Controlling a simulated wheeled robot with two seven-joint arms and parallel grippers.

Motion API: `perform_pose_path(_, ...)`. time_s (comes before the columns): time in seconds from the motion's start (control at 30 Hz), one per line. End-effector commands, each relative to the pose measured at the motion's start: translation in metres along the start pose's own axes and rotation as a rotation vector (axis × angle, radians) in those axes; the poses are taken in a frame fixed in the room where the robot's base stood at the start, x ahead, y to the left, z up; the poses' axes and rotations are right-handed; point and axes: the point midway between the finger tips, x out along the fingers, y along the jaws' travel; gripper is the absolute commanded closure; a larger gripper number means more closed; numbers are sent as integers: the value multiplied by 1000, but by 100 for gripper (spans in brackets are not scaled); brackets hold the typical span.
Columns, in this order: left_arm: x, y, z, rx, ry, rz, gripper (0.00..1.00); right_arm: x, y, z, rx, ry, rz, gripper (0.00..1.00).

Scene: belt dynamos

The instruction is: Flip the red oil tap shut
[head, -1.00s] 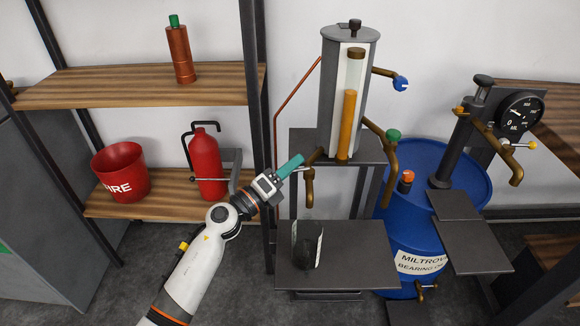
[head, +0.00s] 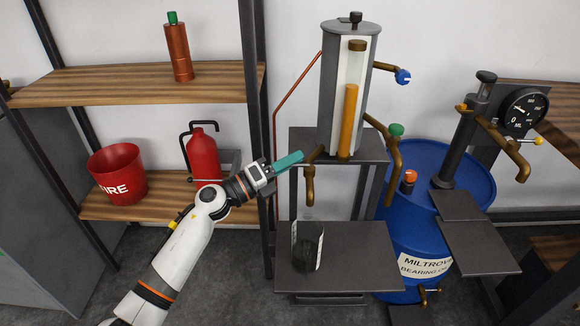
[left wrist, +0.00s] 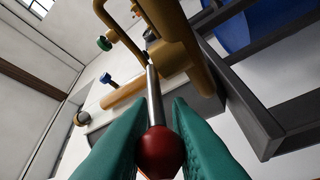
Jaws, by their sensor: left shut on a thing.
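The red oil tap shows in the left wrist view as a red ball knob (left wrist: 160,150) on a steel lever (left wrist: 154,95) running to a brass tap body (left wrist: 170,35). In the head view the brass tap (head: 309,178) hangs at the front left of the tall oil column, spout down; its red knob is hidden by my fingers. My left gripper (head: 298,157) has teal fingers, shut on the red knob, just left of the tap. They flank the knob in the left wrist view. My right gripper is not in view.
An oil column (head: 347,90) with an amber gauge stands behind the tap. A cup-like dark container (head: 307,247) stands on the lower grey shelf (head: 350,262). A blue drum (head: 405,232) and a dial (head: 525,111) are to the right. A shelf post (head: 257,100) rises close behind my arm.

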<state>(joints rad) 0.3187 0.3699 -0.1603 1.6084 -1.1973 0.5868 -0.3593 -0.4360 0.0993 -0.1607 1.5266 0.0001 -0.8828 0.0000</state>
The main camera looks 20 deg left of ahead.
Motion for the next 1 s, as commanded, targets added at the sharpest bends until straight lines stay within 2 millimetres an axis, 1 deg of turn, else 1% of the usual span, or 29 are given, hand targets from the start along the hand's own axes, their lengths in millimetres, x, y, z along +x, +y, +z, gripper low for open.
perform_pose_path(0.33, 0, 0, -1, -1, -6, 2, 100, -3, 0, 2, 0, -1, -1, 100)
perform_pose_path(0.37, 0, 0, -1, -1, -6, 2, 81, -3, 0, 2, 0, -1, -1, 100)
perform_pose_path(0.4, 0, 0, -1, -1, -6, 2, 74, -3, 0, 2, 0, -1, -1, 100)
perform_pose_path(0.5, 0, 0, -1, -1, -6, 2, 61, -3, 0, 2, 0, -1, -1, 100)
perform_pose_path(0.73, 0, 0, 0, -1, -6, 2, 61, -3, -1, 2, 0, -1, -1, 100)
perform_pose_path(0.83, -4, -1, 0, -2, -6, 1, 61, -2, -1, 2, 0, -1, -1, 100)
perform_pose_path(0.93, -15, -2, 0, -3, -6, 0, 61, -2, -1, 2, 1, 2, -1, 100)
perform_pose_path(1.0, -28, -2, 1, -1, -8, -2, 61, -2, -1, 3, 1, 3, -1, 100)
